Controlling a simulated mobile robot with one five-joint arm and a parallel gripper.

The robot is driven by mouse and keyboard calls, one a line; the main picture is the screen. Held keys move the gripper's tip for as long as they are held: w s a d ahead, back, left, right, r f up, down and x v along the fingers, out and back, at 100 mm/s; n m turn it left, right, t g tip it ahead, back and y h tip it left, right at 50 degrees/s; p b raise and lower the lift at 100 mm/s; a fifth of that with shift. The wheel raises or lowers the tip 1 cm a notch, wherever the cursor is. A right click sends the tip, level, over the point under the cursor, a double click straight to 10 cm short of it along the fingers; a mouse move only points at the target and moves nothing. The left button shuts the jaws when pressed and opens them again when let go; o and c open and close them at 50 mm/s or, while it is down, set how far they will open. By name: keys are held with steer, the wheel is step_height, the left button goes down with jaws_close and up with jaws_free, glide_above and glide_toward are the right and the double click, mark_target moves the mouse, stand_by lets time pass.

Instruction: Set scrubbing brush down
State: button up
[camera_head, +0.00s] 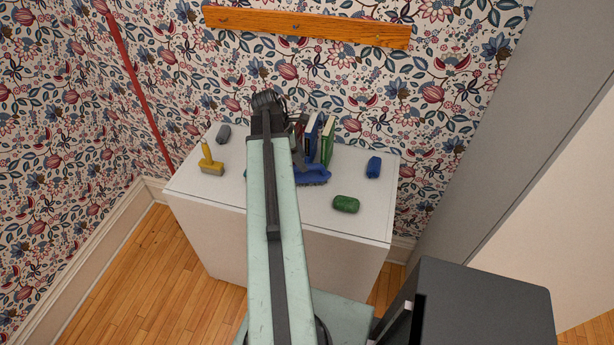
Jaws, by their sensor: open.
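A blue brush-like object (314,177), which looks like the scrubbing brush, lies on the white cabinet top (280,205), just right of my arm. Its left end is hidden behind my arm. My gripper (298,158) is right above and behind it, with dark jaws partly hidden by the arm. The jaws are open; I cannot tell whether they touch the brush. A yellow tool (211,164) with a handle and a block-shaped head stands on the left of the top.
Upright books (327,141) stand behind the brush. A green object (346,204), a blue block (374,167) and a grey block (223,134) are on the top. A wooden rail (308,27) is on the wall. Clear room lies around the front left of the top.

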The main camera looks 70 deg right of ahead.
mark_target(308, 174)
steer(key=b+x, duration=0.4)
steer(key=x, duration=0.1)
steer(key=shift+s+f+b, duration=0.1)
steer(key=shift+f+b, duration=0.1)
steer(key=shift+b, duration=0.2)
steer(key=shift+r, duration=0.2)
jaws_close()
